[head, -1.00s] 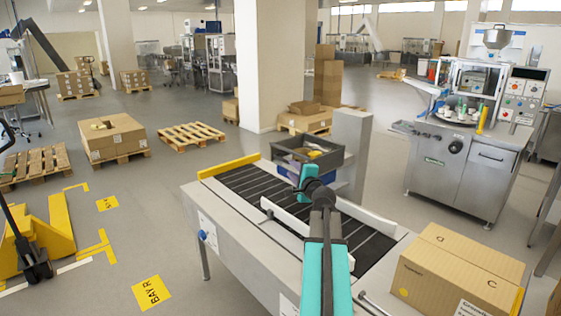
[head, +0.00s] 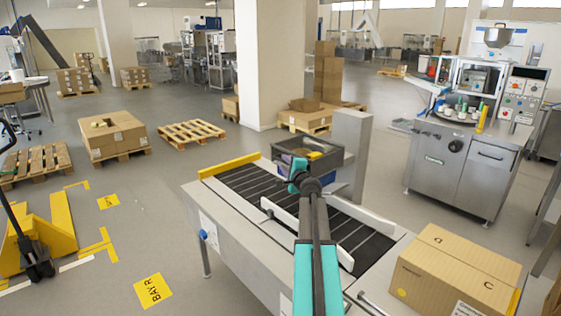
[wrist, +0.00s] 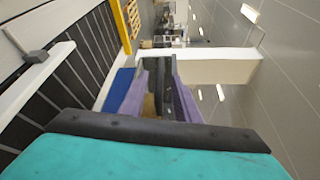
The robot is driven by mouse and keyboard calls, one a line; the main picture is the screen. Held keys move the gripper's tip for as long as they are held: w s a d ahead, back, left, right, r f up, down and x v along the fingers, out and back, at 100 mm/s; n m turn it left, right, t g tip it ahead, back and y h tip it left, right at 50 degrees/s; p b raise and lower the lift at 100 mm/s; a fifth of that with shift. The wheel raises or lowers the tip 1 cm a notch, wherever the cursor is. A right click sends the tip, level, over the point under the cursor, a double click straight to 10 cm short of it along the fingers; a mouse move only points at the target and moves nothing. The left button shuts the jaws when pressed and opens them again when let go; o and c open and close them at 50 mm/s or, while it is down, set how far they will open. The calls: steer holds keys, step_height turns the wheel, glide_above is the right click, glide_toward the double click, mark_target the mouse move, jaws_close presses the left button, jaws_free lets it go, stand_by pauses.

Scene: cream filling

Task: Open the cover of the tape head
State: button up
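A dark grey, open-topped box (head: 328,168) stands by the far right side of the conveyor, with brown and yellow bits showing inside. I cannot make out for certain which part is the tape head or its cover. My arm reaches forward over the conveyor, and its end overlaps the box's left side in the head view. That view mostly hides my gripper. In the wrist view, the purple fingers of my gripper (wrist: 159,78) stand apart, with dark and brown surfaces showing between them. I see nothing clearly held. Contact with the box cannot be told.
The conveyor (head: 243,190) has a white guide rail (head: 365,212) and a yellow end bar (head: 228,166). A grey column (head: 352,150) rises just right of the box. A cardboard carton (head: 455,265) stands at the front right.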

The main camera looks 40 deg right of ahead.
mark_target(282, 160)
steer(key=shift+p+x, duration=0.45)
steer(key=shift+x, duration=1.55)
steer(key=shift+c, duration=0.4)
